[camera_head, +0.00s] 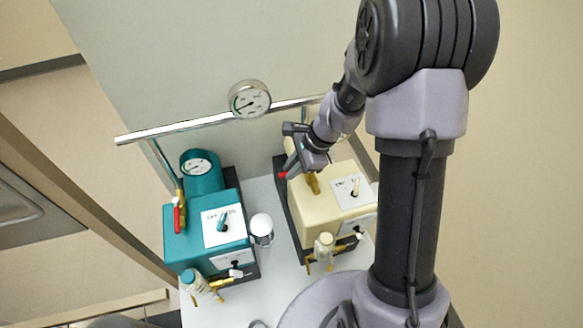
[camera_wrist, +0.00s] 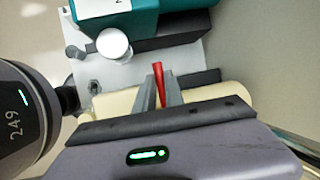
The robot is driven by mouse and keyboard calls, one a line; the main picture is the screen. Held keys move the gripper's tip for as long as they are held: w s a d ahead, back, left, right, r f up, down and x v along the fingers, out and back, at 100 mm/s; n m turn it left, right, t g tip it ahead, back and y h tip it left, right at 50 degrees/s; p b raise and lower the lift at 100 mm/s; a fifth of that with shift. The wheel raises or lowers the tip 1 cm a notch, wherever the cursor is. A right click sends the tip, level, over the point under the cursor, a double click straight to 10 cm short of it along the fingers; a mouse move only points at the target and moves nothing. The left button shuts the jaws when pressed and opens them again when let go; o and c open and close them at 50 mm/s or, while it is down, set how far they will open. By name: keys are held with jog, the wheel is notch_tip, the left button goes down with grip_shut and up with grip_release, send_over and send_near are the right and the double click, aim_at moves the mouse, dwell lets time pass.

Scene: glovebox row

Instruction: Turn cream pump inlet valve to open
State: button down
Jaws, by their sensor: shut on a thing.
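The cream pump (camera_head: 318,208) stands on the white bench, right of the teal pump. Its inlet valve has a brass body (camera_head: 312,184) on the pump's top. The valve's red handle (camera_head: 283,175) sticks out left of my gripper (camera_head: 291,166). In the wrist view my gripper (camera_wrist: 160,94) has its two fingers on either side of the red handle (camera_wrist: 158,76), shut on it. The handle's base is hidden behind the gripper. Part of the cream pump (camera_wrist: 115,103) shows behind my fingers.
The teal pump (camera_head: 195,245) has its own red-handled valve (camera_head: 177,218). A white-capped jar (camera_head: 261,228) stands between the pumps. A metal rail (camera_head: 215,119) with a round gauge (camera_head: 249,98) runs along the wall behind. Small bottles (camera_head: 324,246) sit at the pumps' fronts.

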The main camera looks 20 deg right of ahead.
jog(key=shift+s+n, duration=0.1)
jog(key=shift+n, duration=0.2)
dwell(0.6)
jog(key=s+n+g, duration=0.1)
jog(key=n, duration=0.1)
jog(key=s+n+g+p, duration=0.1)
jog(key=n, duration=0.1)
jog(key=shift+d+r+n, duration=0.1)
jog(key=shift+d+n, duration=0.2)
jog(key=shift+d, duration=0.1)
jog(key=n, duration=0.1)
jog(key=s+d+n+g+p, duration=0.1)
jog(key=n, duration=0.1)
jog(key=n+g+p, duration=0.1)
jog(key=shift+s+d+n, duration=0.25)
jog(key=shift+s+n, duration=0.05)
jog(key=shift+s, duration=0.1)
jog(key=d+n+g+p, duration=0.1)
jog(key=n, duration=0.1)
jog(key=s+d+n+h+p, duration=0.1)
jog(key=n, duration=0.1)
jog(key=shift+g+p, duration=0.4)
jog(key=shift+d+n+g+h+p, duration=0.3)
jog(key=shift+d+n+p, duration=0.2)
jog(key=shift+n, duration=0.55)
jog(key=shift+d+n+g+h+p, duration=0.2)
jog(key=shift+d+n+h+p, duration=0.25)
jog(key=shift+n, duration=0.6)
